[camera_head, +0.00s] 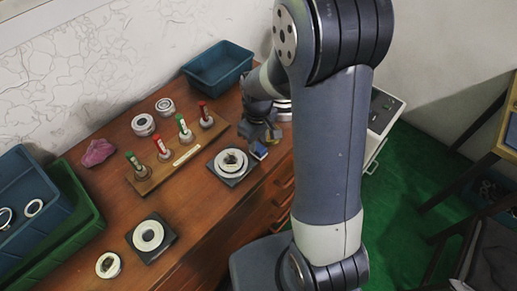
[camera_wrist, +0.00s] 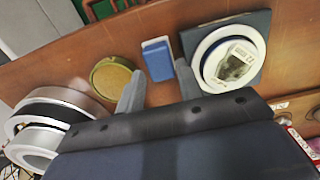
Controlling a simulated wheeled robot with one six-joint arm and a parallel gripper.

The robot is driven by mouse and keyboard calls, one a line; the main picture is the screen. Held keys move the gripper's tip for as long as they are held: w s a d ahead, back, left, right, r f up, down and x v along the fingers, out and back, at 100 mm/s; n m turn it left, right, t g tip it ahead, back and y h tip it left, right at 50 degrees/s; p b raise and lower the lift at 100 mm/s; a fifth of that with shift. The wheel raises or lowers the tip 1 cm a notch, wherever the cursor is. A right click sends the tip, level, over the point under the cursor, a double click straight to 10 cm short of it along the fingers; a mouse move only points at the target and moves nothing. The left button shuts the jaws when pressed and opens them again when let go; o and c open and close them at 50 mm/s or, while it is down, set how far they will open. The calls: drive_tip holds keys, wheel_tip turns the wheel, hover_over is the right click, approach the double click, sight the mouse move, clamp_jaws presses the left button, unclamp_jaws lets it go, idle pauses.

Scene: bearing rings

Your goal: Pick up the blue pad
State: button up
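The blue pad (camera_wrist: 157,60) is a small blue block with a white strip along one edge. It lies on the brown wooden table, and in the head view it shows (camera_head: 260,151) just below my gripper (camera_head: 259,134). In the wrist view my gripper (camera_wrist: 159,70) is open and empty. Its two grey fingers point toward the pad, which appears between and slightly beyond the fingertips. I cannot tell the height of the fingers above the table.
Beside the pad a dark square plate (camera_head: 245,179) holds a white ring with a small packet in it. A golden disc (camera_wrist: 110,77) and stacked metal rings (camera_wrist: 48,128) lie on the other side. A wooden stand (camera_head: 146,183) with red and green markers is further left.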

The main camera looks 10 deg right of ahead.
sight(258, 147)
drive_tip(key=shift+f, duration=1.4)
drive_tip(key=c, duration=0.6)
drive_tip(key=shift+r, duration=0.1)
wheel_tip(258, 147, up, 10)
drive_tip(key=shift+f, duration=0.1)
